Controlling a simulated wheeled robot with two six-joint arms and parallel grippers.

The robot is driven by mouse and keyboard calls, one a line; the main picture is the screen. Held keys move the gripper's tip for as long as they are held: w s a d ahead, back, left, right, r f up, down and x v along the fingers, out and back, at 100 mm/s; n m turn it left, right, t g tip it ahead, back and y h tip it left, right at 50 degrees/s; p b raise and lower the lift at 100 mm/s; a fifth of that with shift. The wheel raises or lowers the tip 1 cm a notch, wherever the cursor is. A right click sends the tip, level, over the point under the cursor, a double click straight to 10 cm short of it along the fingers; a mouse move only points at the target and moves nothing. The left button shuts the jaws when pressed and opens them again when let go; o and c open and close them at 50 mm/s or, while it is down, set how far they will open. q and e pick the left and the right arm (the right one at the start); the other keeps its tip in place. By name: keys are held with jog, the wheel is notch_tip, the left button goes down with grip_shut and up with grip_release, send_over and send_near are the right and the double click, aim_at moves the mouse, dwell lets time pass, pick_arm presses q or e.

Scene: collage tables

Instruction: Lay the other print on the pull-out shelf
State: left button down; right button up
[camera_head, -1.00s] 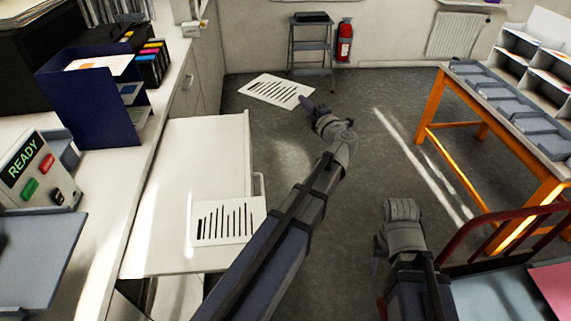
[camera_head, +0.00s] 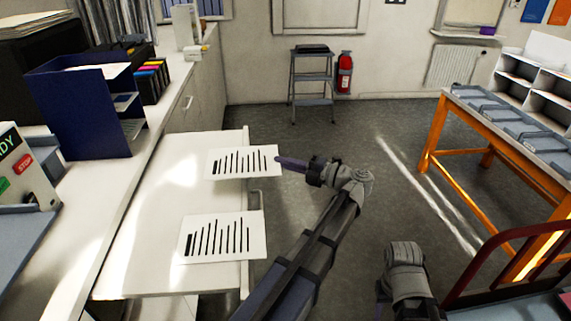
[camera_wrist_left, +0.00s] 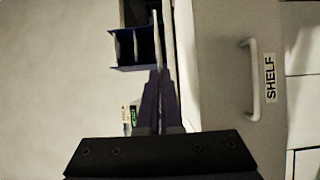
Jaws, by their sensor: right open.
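My left gripper (camera_head: 284,162) is shut on the right edge of a white print with black bars (camera_head: 243,161). The held print is roughly flat, over the far right part of the pull-out shelf (camera_head: 150,225); its height above the shelf is hard to judge. In the left wrist view the print shows edge-on (camera_wrist_left: 156,50) between the closed fingers (camera_wrist_left: 158,105). The other print (camera_head: 225,237) lies flat on the near right part of the shelf. My right gripper (camera_head: 381,291) is open, low beside the shelf, its fingers mostly hidden.
The wrist view shows a handle (camera_wrist_left: 252,80) and a SHELF label (camera_wrist_left: 270,79) on the shelf front. A blue sorter (camera_head: 80,110) stands on the counter at left. An orange-legged table (camera_head: 437,135) and a dark red rail (camera_head: 500,240) are at right. The shelf's left part is bare.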

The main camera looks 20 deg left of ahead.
pick_arm(q)
jog(key=s+a+f+b, duration=0.3)
jog(key=a+f+b, duration=0.1)
jog(key=f+b, duration=0.2)
jog(key=shift+a+f, duration=0.2)
jog(key=shift+a, duration=0.2)
jog(key=c, duration=1)
grip_release()
jog(key=d, duration=0.7)
jog(key=shift+d, duration=0.4)
jog(key=shift+w, duration=0.1)
